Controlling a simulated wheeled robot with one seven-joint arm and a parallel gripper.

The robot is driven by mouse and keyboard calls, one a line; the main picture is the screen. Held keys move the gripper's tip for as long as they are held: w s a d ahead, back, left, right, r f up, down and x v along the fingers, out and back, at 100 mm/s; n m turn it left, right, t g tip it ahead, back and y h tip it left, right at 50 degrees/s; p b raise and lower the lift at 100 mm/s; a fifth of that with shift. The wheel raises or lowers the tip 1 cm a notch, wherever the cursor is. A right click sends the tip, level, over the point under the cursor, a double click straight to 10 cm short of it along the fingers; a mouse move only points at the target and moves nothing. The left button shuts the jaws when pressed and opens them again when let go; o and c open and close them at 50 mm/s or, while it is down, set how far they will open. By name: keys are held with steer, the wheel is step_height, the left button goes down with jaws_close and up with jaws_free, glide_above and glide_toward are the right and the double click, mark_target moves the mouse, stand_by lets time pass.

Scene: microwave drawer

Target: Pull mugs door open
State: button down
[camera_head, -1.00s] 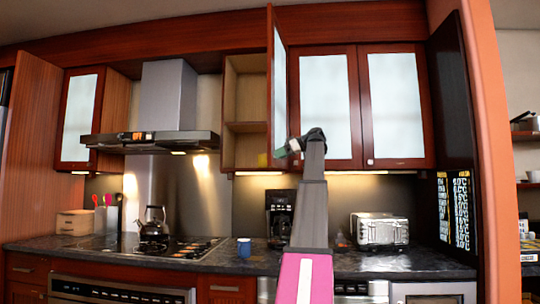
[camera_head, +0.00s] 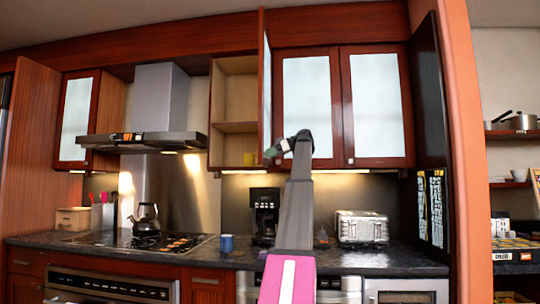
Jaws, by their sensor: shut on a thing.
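The mugs cabinet door (camera_head: 265,95) is a red-brown framed door with a pale glass panel. It stands swung out from the upper cabinet and shows nearly edge-on. The handle and the fingertips are too small and dark to make out clearly.
Closed glass doors (camera_head: 307,105) are to the right of the open door. A range hood (camera_head: 160,100) hangs at left. The counter below holds a kettle (camera_head: 146,217), blue cup (camera_head: 227,243), coffee maker (camera_head: 265,212) and toaster (camera_head: 361,228). An orange wall edge (camera_head: 462,120) stands at right.

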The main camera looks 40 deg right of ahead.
steer(key=c, duration=0.8)
jaws_free()
steer(key=shift+c, duration=0.2)
steer(key=v, duration=1.1)
steer(key=shift+f, duration=0.1)
